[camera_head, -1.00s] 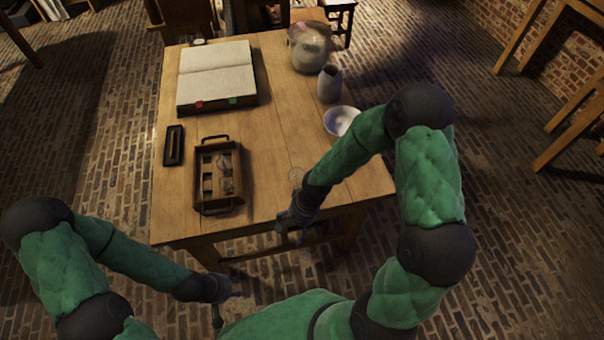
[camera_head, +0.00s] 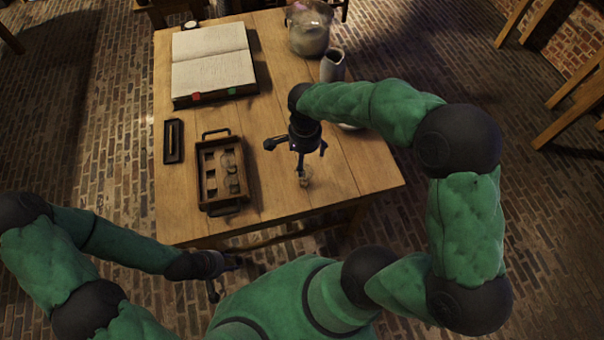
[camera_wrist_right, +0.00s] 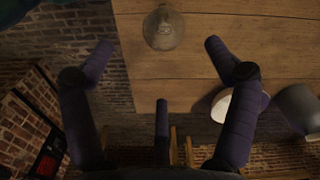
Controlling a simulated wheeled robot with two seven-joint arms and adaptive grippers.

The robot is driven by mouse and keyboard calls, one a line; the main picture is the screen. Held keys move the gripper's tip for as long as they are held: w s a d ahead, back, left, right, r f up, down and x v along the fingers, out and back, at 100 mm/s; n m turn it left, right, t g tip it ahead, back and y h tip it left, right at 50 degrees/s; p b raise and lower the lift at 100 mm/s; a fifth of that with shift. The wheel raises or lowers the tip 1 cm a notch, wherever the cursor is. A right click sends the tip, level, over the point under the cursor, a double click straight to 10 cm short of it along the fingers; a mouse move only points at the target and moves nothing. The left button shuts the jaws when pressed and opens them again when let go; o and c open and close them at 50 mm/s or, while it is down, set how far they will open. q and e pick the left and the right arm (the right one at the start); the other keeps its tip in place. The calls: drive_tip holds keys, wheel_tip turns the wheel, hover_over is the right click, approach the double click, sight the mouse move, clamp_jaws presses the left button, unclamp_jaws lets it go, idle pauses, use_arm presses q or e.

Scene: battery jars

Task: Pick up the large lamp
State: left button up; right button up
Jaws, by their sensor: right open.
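A clear round glass lamp (camera_head: 303,179) sits on the bare wood near the table's front edge. It shows at the top of the right wrist view (camera_wrist_right: 163,28). My right gripper (camera_head: 297,150) is above it and open, its fingers spread and empty. In the right wrist view the lamp lies beyond the fingertips, about midway between the two side fingers (camera_wrist_right: 160,52); I cannot tell whether any finger touches it. My left gripper (camera_head: 224,278) is low in front of the table, its fingers spread apart and empty.
A wooden tray (camera_head: 209,210) with handles holds several small items left of the lamp. A dark narrow tray (camera_head: 173,153), an open book (camera_head: 213,70), a jug (camera_head: 333,65) and a large pot (camera_head: 309,38) stand farther back. A white bowl (camera_wrist_right: 221,106) is mostly hidden by my right arm.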

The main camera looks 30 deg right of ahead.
sight(305, 169)
wheel_tip(305, 169, down, 5)
drive_tip(key=shift+r+b, duration=0.1)
drive_tip(key=shift+b, duration=0.5)
drive_tip(key=shift+w+f+b, duration=0.15)
drive_tip(key=shift+f+b, duration=0.4)
drive_tip(key=shift+f, duration=0.8)
drive_tip(key=shift+w+f+b, duration=0.1)
drive_tip(key=shift+f+b, duration=0.45)
drive_tip(key=shift+f, duration=0.8)
drive_tip(key=shift+r, duration=0.1)
drive_tip(key=c, duration=1.4)
